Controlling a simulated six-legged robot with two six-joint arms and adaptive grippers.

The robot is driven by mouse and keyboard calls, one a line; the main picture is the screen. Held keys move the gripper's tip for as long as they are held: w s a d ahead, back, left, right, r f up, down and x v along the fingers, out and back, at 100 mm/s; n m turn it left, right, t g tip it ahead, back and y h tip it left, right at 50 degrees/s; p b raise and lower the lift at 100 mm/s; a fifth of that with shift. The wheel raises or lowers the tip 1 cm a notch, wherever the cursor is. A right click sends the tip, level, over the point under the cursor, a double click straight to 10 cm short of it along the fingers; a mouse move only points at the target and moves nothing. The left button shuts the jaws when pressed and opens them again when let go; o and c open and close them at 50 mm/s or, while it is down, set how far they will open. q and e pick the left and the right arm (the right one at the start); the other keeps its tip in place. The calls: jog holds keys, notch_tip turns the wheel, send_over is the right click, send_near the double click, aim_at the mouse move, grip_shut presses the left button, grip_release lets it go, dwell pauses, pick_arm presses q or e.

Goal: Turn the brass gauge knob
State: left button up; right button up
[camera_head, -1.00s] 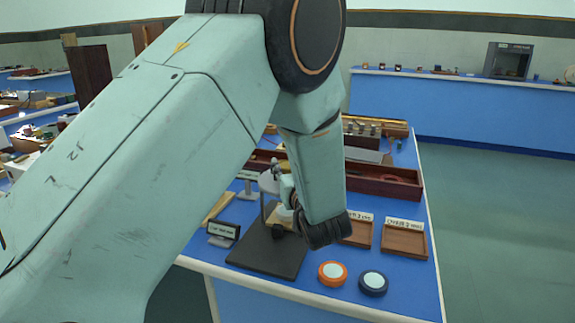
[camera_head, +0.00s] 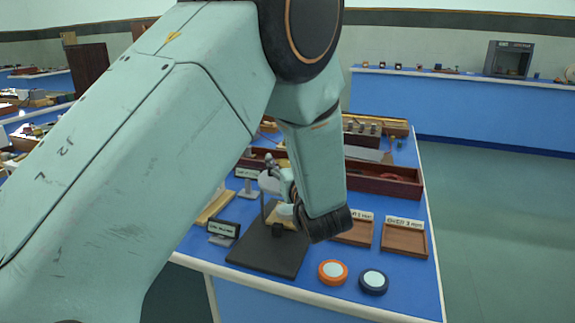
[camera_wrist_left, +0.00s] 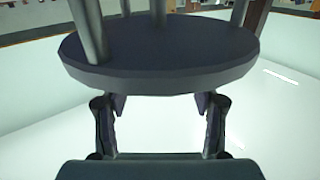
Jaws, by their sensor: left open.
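A gauge stand with a dark flat base (camera_head: 268,252) stands on the near blue bench. A small pale grey round part (camera_head: 269,182) shows above it, partly behind my arm. I cannot make out a brass knob. My left gripper (camera_head: 284,192) is beside the stand's upper part, mostly hidden by my own forearm. In the left wrist view, its two fingers (camera_wrist_left: 160,106) are apart with nothing visibly held between them. A dark disc (camera_wrist_left: 160,62) with several grey rods fills the upper part of that view, beyond the fingers. My right gripper is not seen.
An orange-rimmed puck (camera_head: 333,272) and a dark blue puck (camera_head: 373,282) lie near the bench's front edge. A small sign (camera_head: 223,232) stands left of the base. A labelled wooden tray (camera_head: 404,240) is at right. A long reddish-brown box (camera_head: 385,180) lies behind.

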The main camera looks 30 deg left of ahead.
pick_arm(q)
notch_tip(320, 180, up, 9)
jog(key=shift+r, duration=0.1)
dwell(0.7)
